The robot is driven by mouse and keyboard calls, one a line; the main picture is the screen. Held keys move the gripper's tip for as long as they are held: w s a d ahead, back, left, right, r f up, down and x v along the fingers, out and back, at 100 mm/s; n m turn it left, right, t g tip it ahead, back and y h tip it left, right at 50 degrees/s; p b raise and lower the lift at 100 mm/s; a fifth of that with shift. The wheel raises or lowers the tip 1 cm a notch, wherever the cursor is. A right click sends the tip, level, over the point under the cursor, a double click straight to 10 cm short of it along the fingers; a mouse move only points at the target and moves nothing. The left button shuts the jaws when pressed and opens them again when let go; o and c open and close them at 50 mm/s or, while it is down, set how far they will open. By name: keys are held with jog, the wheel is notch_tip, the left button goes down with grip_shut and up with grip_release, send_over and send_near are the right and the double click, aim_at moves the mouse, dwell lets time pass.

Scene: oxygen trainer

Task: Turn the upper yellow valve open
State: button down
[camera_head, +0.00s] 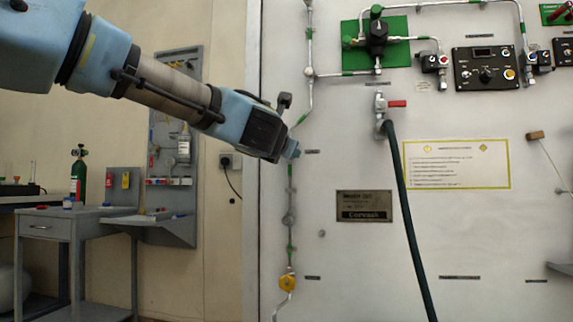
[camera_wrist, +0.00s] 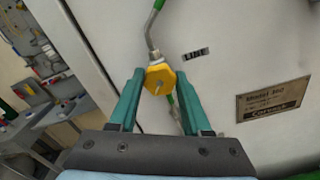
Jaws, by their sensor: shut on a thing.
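The upper yellow valve (camera_wrist: 158,79) is a yellow knob with a small centre stem, on a thin pipe on the pale panel. In the wrist view it sits between the tips of the two teal fingers of my gripper (camera_wrist: 160,73), which is shut on it. In the head view my gripper (camera_head: 292,150) reaches the pipe line from the upper left and hides this valve. How far the knob is turned cannot be told.
A lower yellow valve (camera_head: 287,282) sits on the same pipe line. A metal nameplate (camera_head: 365,206) and a dark green hose (camera_head: 405,205) are to the right. A grey workbench (camera_head: 65,228) stands at left, beyond the panel's edge.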

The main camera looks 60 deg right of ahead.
jog(key=shift+f+n+b, duration=0.15)
jog(key=shift+n+b, duration=3)
jog(key=shift+n, duration=0.65)
jog(key=shift+c, duration=1.8)
grip_release()
jog(key=shift+a, duration=0.1)
jog(key=b+v, duration=0.1)
jog(key=v, duration=0.9)
jog(key=shift+a, duration=0.3)
jog(key=shift+s, duration=0.1)
